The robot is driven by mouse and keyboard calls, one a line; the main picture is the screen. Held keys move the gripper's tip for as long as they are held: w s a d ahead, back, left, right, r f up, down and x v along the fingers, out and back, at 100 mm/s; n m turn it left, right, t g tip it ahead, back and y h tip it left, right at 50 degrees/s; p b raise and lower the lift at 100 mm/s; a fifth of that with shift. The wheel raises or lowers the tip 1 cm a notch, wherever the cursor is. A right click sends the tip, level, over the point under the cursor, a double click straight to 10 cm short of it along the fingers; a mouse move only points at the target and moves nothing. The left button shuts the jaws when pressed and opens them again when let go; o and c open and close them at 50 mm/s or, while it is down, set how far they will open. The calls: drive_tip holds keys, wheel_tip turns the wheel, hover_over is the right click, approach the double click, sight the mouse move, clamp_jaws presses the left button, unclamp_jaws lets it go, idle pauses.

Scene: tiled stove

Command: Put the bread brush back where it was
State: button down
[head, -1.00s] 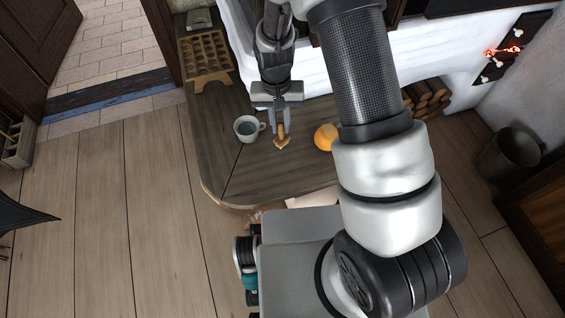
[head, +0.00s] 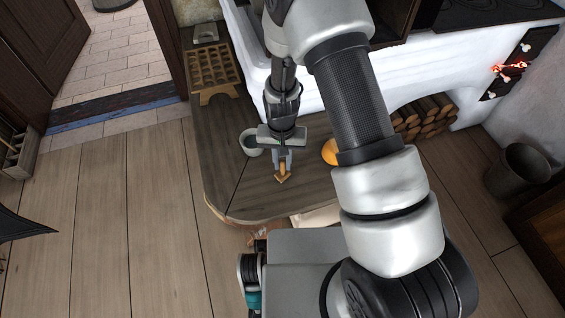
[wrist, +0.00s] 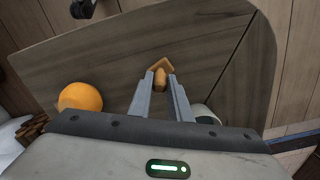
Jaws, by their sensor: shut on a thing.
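The bread brush (head: 282,178) is a small tan wooden piece with a wider angled end pointing down in the head view. My gripper (head: 283,163) is shut on its handle, over the dark wooden table. In the wrist view the brush (wrist: 161,67) shows between the two grey fingertips of my gripper (wrist: 161,82), its wide end pointing away. I cannot tell whether the brush touches the tabletop (head: 240,198).
A white mug (head: 249,142) stands just left of my gripper, partly hidden. An orange (head: 329,152) lies to the right, partly behind my arm. A wooden tray with hollows (head: 214,72) sits at the table's far left. The table's front is clear.

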drive_tip(key=shift+f, duration=0.2)
drive_tip(key=c, duration=1.6)
unclamp_jaws()
drive_tip(key=shift+c, duration=0.2)
drive_tip(key=shift+r, duration=0.1)
